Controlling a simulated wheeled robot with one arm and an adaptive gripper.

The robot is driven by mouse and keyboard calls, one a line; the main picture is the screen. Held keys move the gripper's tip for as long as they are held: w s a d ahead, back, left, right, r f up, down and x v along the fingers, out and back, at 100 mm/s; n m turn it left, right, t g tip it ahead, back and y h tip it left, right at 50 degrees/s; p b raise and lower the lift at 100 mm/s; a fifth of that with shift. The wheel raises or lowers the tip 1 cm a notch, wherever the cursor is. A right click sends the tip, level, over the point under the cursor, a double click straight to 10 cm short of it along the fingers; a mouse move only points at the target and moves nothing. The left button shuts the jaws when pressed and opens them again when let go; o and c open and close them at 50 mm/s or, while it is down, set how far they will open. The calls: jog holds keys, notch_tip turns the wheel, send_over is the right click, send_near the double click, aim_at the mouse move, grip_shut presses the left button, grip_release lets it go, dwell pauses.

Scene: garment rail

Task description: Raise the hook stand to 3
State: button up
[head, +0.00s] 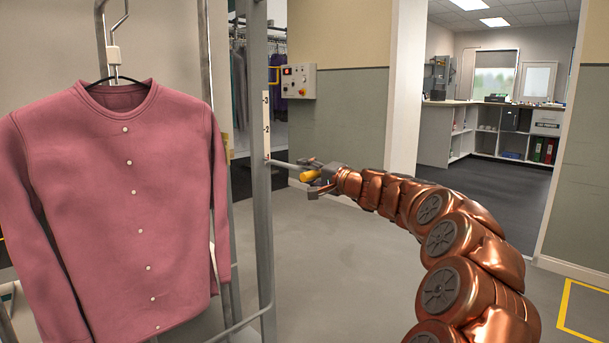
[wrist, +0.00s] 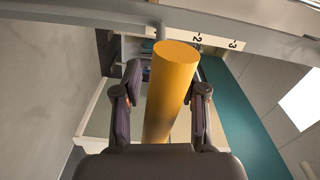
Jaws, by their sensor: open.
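The hook stand's grey post (head: 260,200) carries a white scale strip (head: 266,118) with 2 and 3 readable. A grey lever (head: 286,163) sticks out from the post, below the 2 mark, and ends in a yellow handle (head: 309,176). My gripper (head: 315,180) is at the handle. In the wrist view the yellow handle (wrist: 168,90) lies between my two open fingers (wrist: 166,95), with a finger on each side. Whether either finger touches it I cannot tell. The scale (wrist: 213,39) also shows there, behind the handle.
A pink buttoned garment (head: 120,210) hangs from a hook (head: 114,55) left of the post. A control box (head: 298,81) is on the wall behind, near a rail of clothes (head: 270,70). The grey floor (head: 345,270) between post and arm is clear.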

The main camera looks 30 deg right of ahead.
jog(key=shift+w+a, duration=0.2)
jog(key=shift+w, duration=0.25)
grip_shut()
dwell(0.5)
